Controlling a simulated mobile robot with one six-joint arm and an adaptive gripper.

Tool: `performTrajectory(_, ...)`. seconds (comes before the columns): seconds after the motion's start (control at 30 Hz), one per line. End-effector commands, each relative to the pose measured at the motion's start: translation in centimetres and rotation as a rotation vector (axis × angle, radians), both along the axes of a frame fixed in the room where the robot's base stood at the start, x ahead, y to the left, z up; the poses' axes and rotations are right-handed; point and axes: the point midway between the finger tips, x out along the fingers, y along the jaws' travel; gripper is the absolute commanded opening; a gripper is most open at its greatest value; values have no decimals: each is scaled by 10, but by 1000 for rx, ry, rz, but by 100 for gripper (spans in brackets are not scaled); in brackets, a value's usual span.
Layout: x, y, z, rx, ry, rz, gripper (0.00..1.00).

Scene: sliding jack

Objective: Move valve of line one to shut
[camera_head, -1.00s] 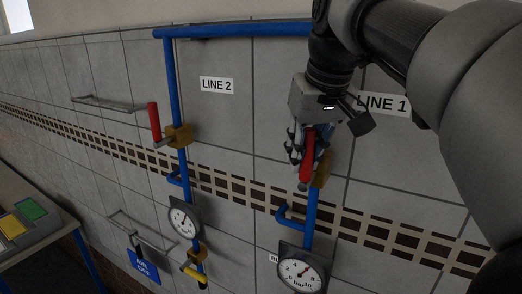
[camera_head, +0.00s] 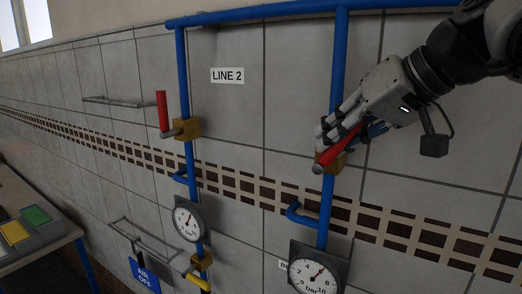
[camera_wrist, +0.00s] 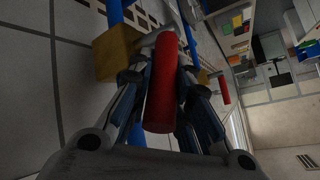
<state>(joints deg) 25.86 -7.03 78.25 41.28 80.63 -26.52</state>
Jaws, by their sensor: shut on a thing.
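The line one valve has a brass body (camera_head: 329,160) on the right-hand blue pipe (camera_head: 338,75) and a red handle (camera_head: 342,145). The handle slants up to the right from its pivot, between upright and level. My gripper (camera_head: 343,135) is at the handle from the upper right, its fingers shut around it. In the wrist view the red handle (camera_wrist: 163,85) lies between my two fingers, with the brass body (camera_wrist: 117,52) at upper left. The LINE 1 sign is not visible in the head view now.
A gauge (camera_head: 318,270) sits below the line one valve and another gauge (camera_head: 188,220) below line two. A desk panel (camera_head: 25,230) stands at the left.

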Motion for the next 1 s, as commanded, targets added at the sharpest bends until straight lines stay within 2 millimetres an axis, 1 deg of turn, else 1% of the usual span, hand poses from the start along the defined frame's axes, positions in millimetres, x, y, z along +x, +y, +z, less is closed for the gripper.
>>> performTrajectory(0.03,-1,-3,-5,19,-15,-5,0)
performTrajectory(0.3,-4,-5,-4,84,-60,-1,0)
performTrajectory(0.77,-4,-5,-3,96,-68,1,0)
performTrajectory(0.8,-4,-5,-3,95,-67,1,20)
performTrajectory(1.0,-4,-5,-3,95,-67,1,34)
